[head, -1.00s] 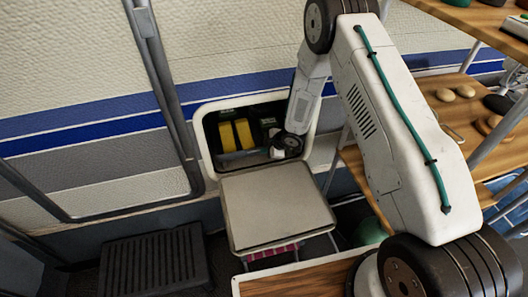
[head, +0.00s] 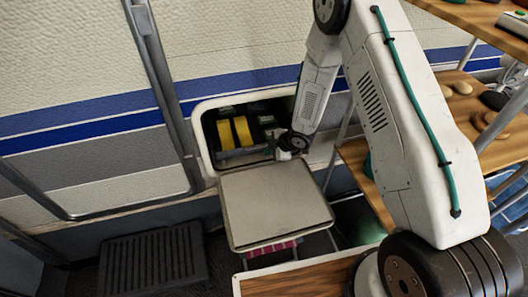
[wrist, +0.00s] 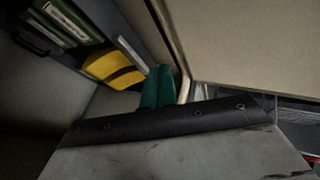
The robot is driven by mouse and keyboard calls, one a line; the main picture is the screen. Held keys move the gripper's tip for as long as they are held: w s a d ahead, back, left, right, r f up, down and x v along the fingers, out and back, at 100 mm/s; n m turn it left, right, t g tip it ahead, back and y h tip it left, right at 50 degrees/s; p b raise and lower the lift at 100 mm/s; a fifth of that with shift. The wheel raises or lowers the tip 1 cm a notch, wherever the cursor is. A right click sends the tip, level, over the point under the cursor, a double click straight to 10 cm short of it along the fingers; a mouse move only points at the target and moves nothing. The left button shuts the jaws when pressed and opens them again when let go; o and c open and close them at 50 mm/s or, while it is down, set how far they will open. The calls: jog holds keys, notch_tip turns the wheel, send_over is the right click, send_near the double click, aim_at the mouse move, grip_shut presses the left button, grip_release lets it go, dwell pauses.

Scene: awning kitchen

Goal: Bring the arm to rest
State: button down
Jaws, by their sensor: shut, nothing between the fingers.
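My arm reaches down from the top right in the head view to an open hatch (head: 198,138) in the striped wall. My gripper (head: 283,155) is at the right side of the hatch opening, just above the lowered flap (head: 275,207). It is small and dark there, and its tips are hard to make out. In the wrist view two teal fingers (wrist: 157,88) stand close together with nothing seen between them. A yellow and black item (wrist: 112,70) shows just left of the fingers; I cannot tell whether they touch it.
Yellow items (head: 234,132) stand inside the hatch. A wooden shelf rack (head: 455,125) stands close to the arm's right side. A black ribbed step (head: 153,262) is on the floor at lower left. The flap's top is bare.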

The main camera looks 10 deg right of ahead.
jog(key=s+d+r+m+g+h, duration=0.3)
jog(key=s+d+r+m+h, duration=0.15)
jog(key=s+d, duration=0.5)
jog(key=s+d+r+m+g+h, duration=0.1)
jog(key=s+d+r+m, duration=0.15)
jog(key=r, duration=0.35)
jog(key=s+d+r+m+g+h, duration=0.1)
jog(key=s+d+r+m+h, duration=0.15)
jog(key=r, duration=0.35)
jog(key=s+a+r+m+y, duration=0.1)
jog(key=s+r+m, duration=0.3)
jog(key=s+r, duration=0.8)
jog(key=s+a+r+m+t+y, duration=0.1)
jog(key=s+r+m, duration=0.3)
jog(key=s+r, duration=0.8)
notch_tip(320, 180, up, 4)
jog(key=shift+s+a+r+y, duration=0.25)
jog(key=shift+a+y, duration=0.25)
jog(key=shift+a, duration=0.2)
